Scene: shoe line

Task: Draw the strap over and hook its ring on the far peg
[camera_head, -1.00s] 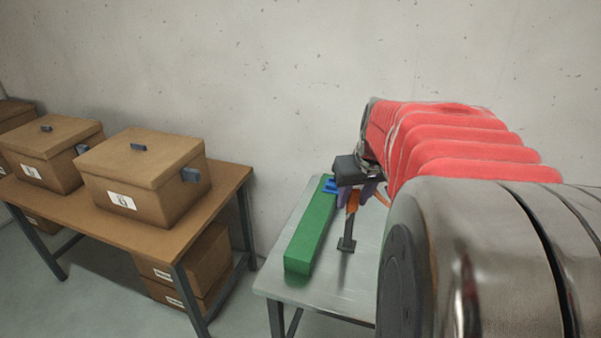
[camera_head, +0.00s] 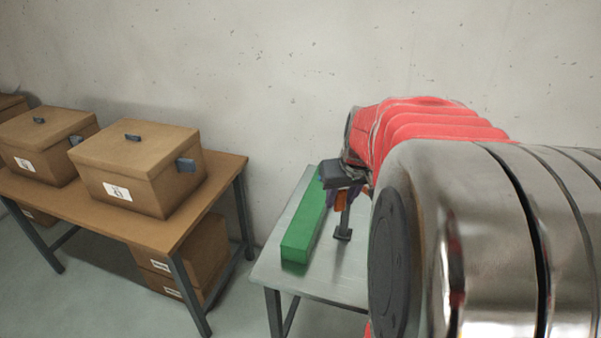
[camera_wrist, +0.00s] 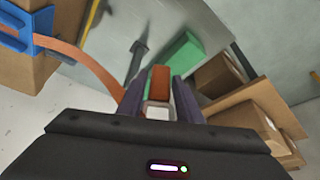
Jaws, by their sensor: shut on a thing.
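My gripper (camera_wrist: 158,90) is shut on the end of the orange-brown strap (camera_wrist: 87,60); an orange-brown piece with a white part below it shows between the purple-grey fingers. The strap curves from there to a blue clamp (camera_wrist: 18,38) at the upper left of the wrist view. A dark peg (camera_wrist: 138,58) with a flat foot stands beyond the fingertips, apart from them. In the head view the peg (camera_head: 343,228) stands right of a long green block (camera_head: 304,227), below my gripper (camera_head: 343,195). No ring can be made out, and the gripper hides the peg's top.
The items stand on a grey metal table (camera_head: 330,276) against a concrete wall. A brown table (camera_head: 222,186) with lidded cardboard boxes (camera_head: 140,170) stands to the left, across a gap. My arm covers the right of the head view.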

